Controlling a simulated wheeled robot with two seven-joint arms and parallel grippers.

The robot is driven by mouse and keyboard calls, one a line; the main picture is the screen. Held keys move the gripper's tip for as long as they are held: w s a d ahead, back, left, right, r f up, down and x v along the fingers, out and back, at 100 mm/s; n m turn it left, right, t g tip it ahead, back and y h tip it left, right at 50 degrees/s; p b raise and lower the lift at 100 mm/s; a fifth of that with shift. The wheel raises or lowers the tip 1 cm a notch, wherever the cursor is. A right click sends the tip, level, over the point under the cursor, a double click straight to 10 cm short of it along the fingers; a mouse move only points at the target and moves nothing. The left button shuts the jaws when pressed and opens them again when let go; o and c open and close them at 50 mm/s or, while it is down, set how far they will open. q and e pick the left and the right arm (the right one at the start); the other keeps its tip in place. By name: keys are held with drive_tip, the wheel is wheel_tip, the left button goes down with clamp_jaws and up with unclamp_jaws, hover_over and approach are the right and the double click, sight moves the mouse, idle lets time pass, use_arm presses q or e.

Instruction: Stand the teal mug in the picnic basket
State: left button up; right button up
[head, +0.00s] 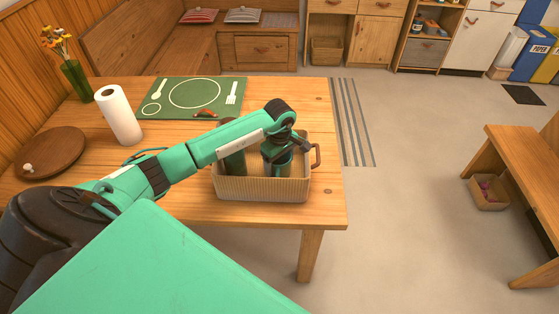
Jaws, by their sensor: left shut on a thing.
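The picnic basket (262,189) is a tan woven box with a brown handle on its right side. It stands near the front right corner of the wooden table. My left gripper (285,148) reaches over the basket from the left, pointing down, and is shut on the teal mug (276,164). The mug looks upright and sits within the basket's outline, in its right half. The basket's front wall hides the mug's lower part, so I cannot tell whether it touches the bottom. My right gripper is out of view.
A dark green upright thing (235,160) stands in the basket's left half, partly behind my arm. A green placemat (196,96), paper towel roll (119,115), round wooden board (50,151) and flower vase (76,82) are on the table (290,95).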

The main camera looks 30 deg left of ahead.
use_arm(q)
drive_tip(key=shift+f, duration=0.1)
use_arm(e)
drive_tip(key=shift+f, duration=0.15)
use_arm(q)
drive_tip(key=o, duration=1.2)
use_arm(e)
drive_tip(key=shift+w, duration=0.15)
use_arm(q)
drive_tip(key=shift+r, duration=0.3)
wheel_tip(320, 180, up, 12)
drive_tip(key=b, duration=0.2)
drive_tip(key=shift+f+b, duration=0.15)
drive_tip(key=shift+b, duration=0.2)
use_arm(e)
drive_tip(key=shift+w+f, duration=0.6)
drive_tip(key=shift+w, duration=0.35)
